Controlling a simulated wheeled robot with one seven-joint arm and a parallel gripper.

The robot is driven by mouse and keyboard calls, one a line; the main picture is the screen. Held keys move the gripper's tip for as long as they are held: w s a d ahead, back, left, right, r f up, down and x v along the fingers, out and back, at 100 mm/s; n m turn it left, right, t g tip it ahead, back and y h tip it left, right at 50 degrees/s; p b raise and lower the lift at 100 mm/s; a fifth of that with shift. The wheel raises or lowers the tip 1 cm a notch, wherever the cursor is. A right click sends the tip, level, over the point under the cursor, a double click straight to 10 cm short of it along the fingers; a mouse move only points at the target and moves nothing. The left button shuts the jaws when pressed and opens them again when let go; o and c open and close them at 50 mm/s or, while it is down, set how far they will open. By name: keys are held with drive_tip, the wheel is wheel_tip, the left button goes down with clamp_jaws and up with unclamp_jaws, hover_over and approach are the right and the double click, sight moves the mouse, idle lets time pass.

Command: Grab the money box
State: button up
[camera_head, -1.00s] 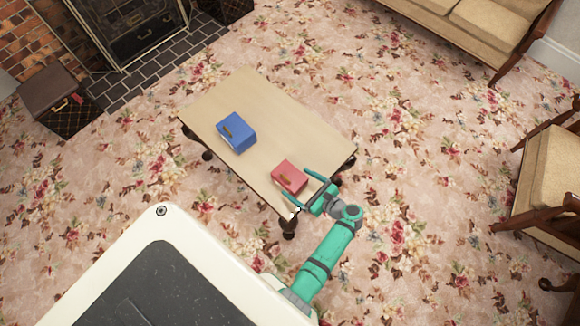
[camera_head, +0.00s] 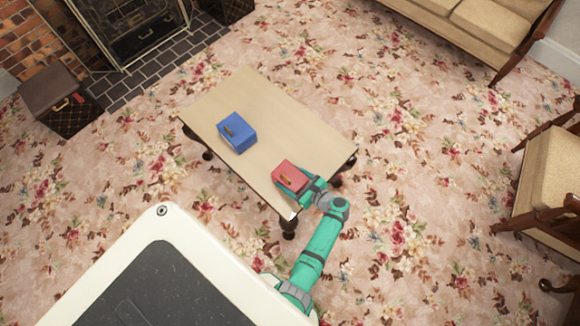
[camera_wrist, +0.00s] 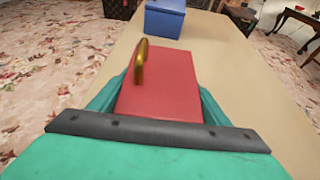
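Two boxes lie on the table (camera_head: 262,98), and I cannot tell from looks alone which is the money box. A red box (camera_head: 290,174) with a gold piece on top sits near the table's near right corner; it fills the middle of the wrist view (camera_wrist: 165,85). A blue box (camera_head: 237,133) with a similar gold piece sits further back; it shows at the top of the wrist view (camera_wrist: 165,18). My gripper (camera_head: 291,178) is around the red box, one finger on each side, with little or no visible gap. I cannot tell whether they press on it.
The floral carpet around the table is open. A chair (camera_head: 548,170) stands at the right and a sofa (camera_head: 470,30) at the top right. A brown case (camera_head: 55,90) stands near the brick fireplace at the left.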

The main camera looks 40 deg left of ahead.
drive_tip(key=c, duration=1.1)
drive_tip(key=shift+o, duration=0.2)
drive_tip(key=shift+r, duration=0.1)
